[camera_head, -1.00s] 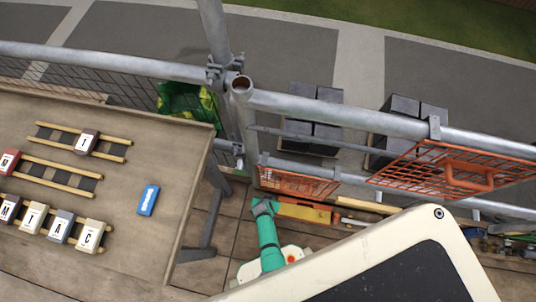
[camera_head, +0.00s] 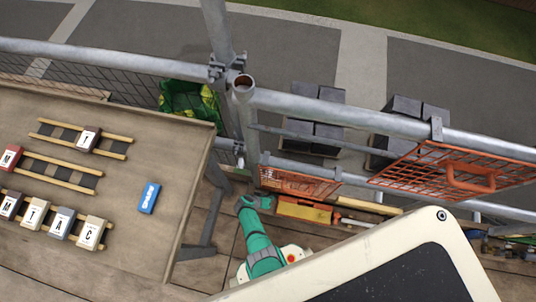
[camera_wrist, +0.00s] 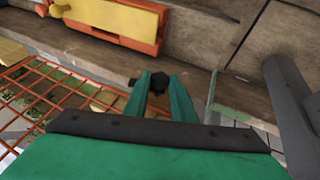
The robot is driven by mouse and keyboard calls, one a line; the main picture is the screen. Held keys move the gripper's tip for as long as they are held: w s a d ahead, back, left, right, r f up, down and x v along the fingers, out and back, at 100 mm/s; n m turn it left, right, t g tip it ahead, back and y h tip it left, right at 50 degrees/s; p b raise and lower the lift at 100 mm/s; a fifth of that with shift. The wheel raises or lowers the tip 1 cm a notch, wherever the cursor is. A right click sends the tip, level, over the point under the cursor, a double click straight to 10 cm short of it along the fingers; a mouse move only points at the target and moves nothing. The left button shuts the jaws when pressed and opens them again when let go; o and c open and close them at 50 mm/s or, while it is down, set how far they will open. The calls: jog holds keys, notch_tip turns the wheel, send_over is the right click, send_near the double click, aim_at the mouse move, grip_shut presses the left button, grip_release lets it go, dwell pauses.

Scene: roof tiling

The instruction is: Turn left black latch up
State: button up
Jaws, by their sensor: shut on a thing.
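My gripper (camera_wrist: 163,88) shows in the lower middle of the wrist view, with its two green fingers close together. They are shut on a small black piece, which looks like the black latch (camera_wrist: 159,81), at the edge of a wooden board (camera_wrist: 205,92). Whether the latch is tilted or upright is hard to tell. The gripper's fingertips and the latch cannot be made out there.
The yellow-orange box (camera_wrist: 125,22) lies close by at the upper left of the wrist view. An orange wire grid (camera_wrist: 45,95) is at the left and a grey post (camera_wrist: 292,95) at the right. A table (camera_head: 120,215) with lettered tiles stands at the left of the head view.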

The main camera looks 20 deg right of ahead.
jog(key=shift+a+h, duration=0.1)
jog(key=shift+h, duration=0.2)
jog(key=shift+g, duration=0.3)
dwell(0.5)
dwell(0.6)
jog(key=o, duration=1)
jog(key=shift+r, duration=0.1)
jog(key=v, duration=1)
jog(key=shift+a, duration=0.4)
jog(key=shift+s+r, duration=0.15)
